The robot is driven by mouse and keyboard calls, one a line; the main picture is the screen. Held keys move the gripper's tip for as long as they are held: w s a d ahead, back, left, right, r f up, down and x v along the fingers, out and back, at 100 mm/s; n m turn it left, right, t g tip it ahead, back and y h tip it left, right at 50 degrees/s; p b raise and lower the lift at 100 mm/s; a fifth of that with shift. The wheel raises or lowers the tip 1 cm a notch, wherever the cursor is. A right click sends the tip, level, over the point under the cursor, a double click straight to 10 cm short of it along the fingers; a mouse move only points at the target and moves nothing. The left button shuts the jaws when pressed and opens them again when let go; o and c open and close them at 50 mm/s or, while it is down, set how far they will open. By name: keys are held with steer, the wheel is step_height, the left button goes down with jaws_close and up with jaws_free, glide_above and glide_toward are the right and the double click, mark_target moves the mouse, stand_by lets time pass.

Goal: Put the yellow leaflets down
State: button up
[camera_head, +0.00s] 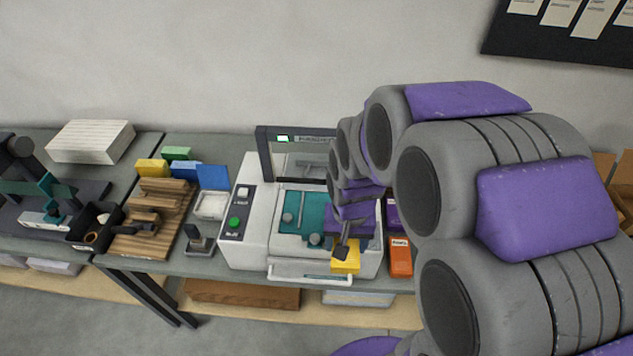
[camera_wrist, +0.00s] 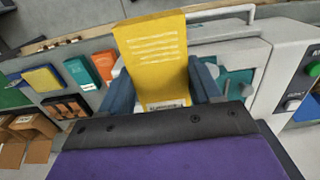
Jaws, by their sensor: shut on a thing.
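The yellow leaflets (camera_head: 346,257) are a small flat stack at the tip of my gripper (camera_head: 344,243). In the wrist view the yellow leaflets (camera_wrist: 153,58) stand out from between the two dark fingers, with pale printed lines on their face and a white label near the jaws. My gripper (camera_wrist: 164,92) is shut on them. They are held over the front right part of a white machine (camera_head: 257,206) with a teal bed. The head view does not show clearly whether they touch the machine.
An orange box (camera_head: 400,258) stands right of the machine. In the wrist view a teal box (camera_wrist: 81,72) and another yellow block (camera_wrist: 42,79) lie at the left. A wooden rack (camera_head: 157,218) and a black tray (camera_head: 92,226) stand left on the table. A handle bar (camera_head: 310,279) runs along the machine's front.

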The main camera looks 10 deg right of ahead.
steer(key=b, duration=0.2)
glide_above(318, 212)
steer(key=shift+s+d+f, duration=0.15)
steer(key=shift+s+f, duration=0.25)
steer(key=shift+f, duration=0.4)
steer(key=shift+w, duration=0.25)
steer(key=f, duration=0.3)
steer(key=shift+a+f+b, duration=0.1)
steer(key=shift+a+b, duration=0.2)
steer(key=shift+w+f, duration=0.1)
steer(key=shift+f, duration=0.1)
steer(key=shift+d+r, duration=0.1)
steer(key=shift+f, duration=0.5)
